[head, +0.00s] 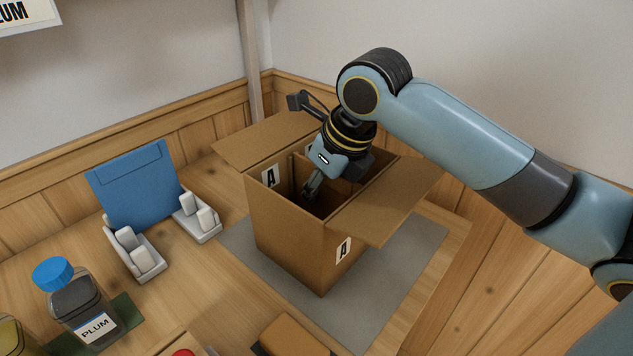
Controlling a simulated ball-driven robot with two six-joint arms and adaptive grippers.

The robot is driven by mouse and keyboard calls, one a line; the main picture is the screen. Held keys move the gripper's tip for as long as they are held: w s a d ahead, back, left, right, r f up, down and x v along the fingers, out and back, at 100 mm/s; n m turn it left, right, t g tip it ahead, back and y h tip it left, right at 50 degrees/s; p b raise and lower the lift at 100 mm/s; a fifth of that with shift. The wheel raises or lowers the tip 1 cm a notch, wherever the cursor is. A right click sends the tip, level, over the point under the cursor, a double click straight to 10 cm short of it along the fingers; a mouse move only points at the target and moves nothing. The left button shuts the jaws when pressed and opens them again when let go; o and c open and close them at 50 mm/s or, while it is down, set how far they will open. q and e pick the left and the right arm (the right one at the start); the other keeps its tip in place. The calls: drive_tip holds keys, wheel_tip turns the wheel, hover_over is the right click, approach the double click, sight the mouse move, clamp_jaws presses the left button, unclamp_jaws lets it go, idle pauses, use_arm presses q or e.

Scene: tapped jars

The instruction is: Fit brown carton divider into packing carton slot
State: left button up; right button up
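The open brown packing carton (290,232) stands on a grey mat, marked with "A" labels and with its flaps folded outward. My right gripper (312,187) reaches down into the carton's mouth from above. Its fingertips are partly hidden by the carton wall and by its own body, so I cannot tell whether it is open or shut. A brown panel (301,170) shows upright inside the carton beside the gripper; it looks like the carton divider. Its lower part and any slot are hidden. My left gripper is not in view.
A blue panel (136,187) stands in white holders (138,256) left of the carton. A blue-lidded jar labelled PLUM (78,308) is at the front left. A brown block-like item (297,336) lies at the front edge. The grey mat (390,268) is clear right of the carton.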

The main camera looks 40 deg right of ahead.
drive_tip(key=o, duration=0.4)
drive_tip(key=shift+o, duration=0.2)
drive_tip(key=v, duration=1.2)
